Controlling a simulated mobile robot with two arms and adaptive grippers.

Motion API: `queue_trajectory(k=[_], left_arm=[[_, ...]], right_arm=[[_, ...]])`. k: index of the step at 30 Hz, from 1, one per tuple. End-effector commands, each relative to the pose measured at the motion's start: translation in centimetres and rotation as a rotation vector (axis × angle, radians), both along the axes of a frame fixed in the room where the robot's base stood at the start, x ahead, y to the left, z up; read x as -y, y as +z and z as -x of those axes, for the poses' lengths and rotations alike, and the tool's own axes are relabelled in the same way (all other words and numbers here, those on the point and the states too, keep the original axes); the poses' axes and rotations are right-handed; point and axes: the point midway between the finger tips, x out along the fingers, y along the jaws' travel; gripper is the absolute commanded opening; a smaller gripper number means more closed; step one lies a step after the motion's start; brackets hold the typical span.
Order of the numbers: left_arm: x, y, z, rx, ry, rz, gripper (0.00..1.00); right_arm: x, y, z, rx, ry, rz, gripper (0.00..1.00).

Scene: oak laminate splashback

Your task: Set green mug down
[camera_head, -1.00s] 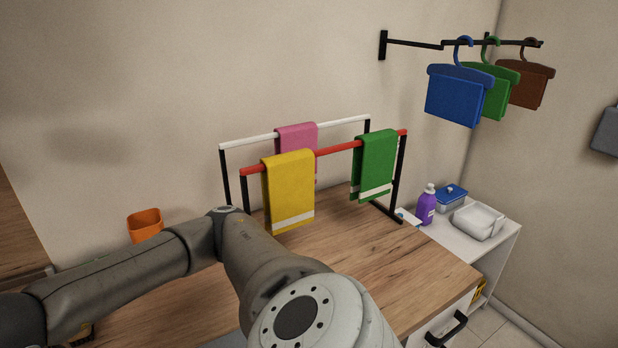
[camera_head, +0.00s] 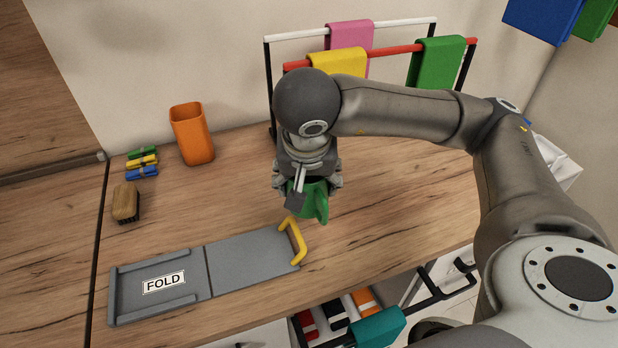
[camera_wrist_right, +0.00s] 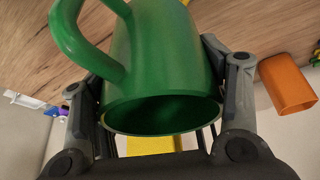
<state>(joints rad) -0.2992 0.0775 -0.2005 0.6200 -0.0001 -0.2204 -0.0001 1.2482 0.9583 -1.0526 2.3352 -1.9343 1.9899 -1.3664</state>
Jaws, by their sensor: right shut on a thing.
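The green mug (camera_head: 312,203) is in my right gripper (camera_head: 306,188), at the right part of the wooden counter in the head view. In the right wrist view the mug (camera_wrist_right: 165,60) fills the middle, with its handle (camera_wrist_right: 75,35) to the upper left. The fingers of my right gripper (camera_wrist_right: 160,95) are shut on the mug from both sides. The mug's open rim faces the wrist camera. I cannot tell whether its base touches the counter. My left gripper is not in view.
The grey folding board (camera_head: 250,256) with a yellow handle (camera_head: 293,240) lies just in front of the mug. An orange cup (camera_head: 192,135), a brush (camera_head: 125,203) and coloured clips (camera_head: 142,162) are to the left. A towel rack (camera_head: 390,52) stands behind. Bare counter (camera_head: 375,200) lies right of the mug.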

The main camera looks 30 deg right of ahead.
Motion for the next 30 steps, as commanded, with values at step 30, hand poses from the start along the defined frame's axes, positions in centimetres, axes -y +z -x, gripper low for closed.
queue_trajectory(k=[30], left_arm=[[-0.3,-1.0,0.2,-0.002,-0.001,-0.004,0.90]], right_arm=[[10.0,-8.5,-8.6,0.005,-0.048,0.002,0.32]])
